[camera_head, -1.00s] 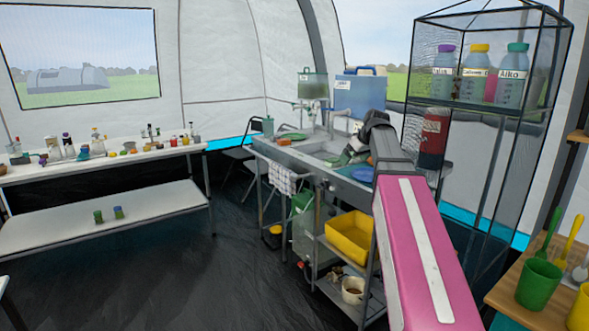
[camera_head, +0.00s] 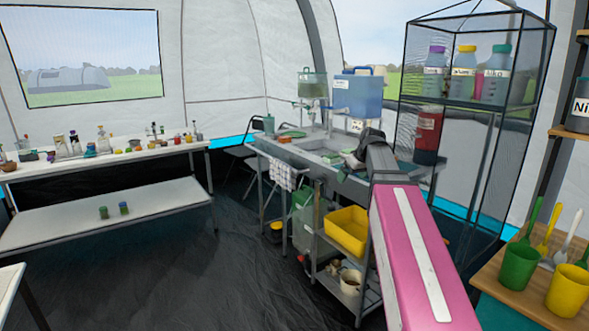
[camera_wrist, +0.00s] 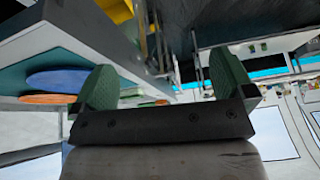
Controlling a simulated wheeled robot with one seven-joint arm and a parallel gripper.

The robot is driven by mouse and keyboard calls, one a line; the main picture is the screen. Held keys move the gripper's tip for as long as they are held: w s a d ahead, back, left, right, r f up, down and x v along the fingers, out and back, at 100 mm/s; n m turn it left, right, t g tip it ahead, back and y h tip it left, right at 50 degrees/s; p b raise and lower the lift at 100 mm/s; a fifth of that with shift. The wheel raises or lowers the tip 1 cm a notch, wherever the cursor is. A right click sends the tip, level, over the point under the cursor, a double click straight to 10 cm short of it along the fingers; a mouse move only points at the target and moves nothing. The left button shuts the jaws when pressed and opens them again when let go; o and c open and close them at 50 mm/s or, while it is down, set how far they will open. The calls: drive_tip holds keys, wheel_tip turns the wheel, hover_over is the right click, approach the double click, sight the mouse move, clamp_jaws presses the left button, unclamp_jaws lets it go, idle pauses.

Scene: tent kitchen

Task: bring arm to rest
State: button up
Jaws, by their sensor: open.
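My arm's pink link reaches forward over the right side of the metal sink unit (camera_head: 318,157) in the head view. My gripper is mostly hidden behind the arm's dark end there. In the wrist view my gripper (camera_wrist: 165,88) shows two green fingers held wide apart, with nothing between them. The wrist view is tilted, with the floor and tent in odd directions.
A mesh-sided hanging shelf (camera_head: 470,115) with labelled bottles stands right of my arm. A wooden table (camera_head: 497,283) with a green cup (camera_head: 520,266) and a yellow cup (camera_head: 567,290) is at right. A yellow bin (camera_head: 346,232) sits under the sink. Dark floor is open at left.

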drive_tip(key=s+a+f+m+g+h, duration=0.1)
drive_tip(key=s+f+m, duration=0.1)
drive_tip(key=s+f, duration=0.5)
drive_tip(key=s+a+f+m+g+h, duration=0.1)
drive_tip(key=s+f, duration=0.6)
drive_tip(key=f, duration=0.8)
drive_tip(key=s+f+m+g+h, duration=0.1)
drive_tip(key=s+f+m+g, duration=0.1)
drive_tip(key=s+f, duration=0.5)
wheel_tip(320, 180, down, 5)
drive_tip(key=shift+s+a+r+m, duration=0.15)
drive_tip(key=shift+s+a+m, duration=0.15)
drive_tip(key=shift+a, duration=0.1)
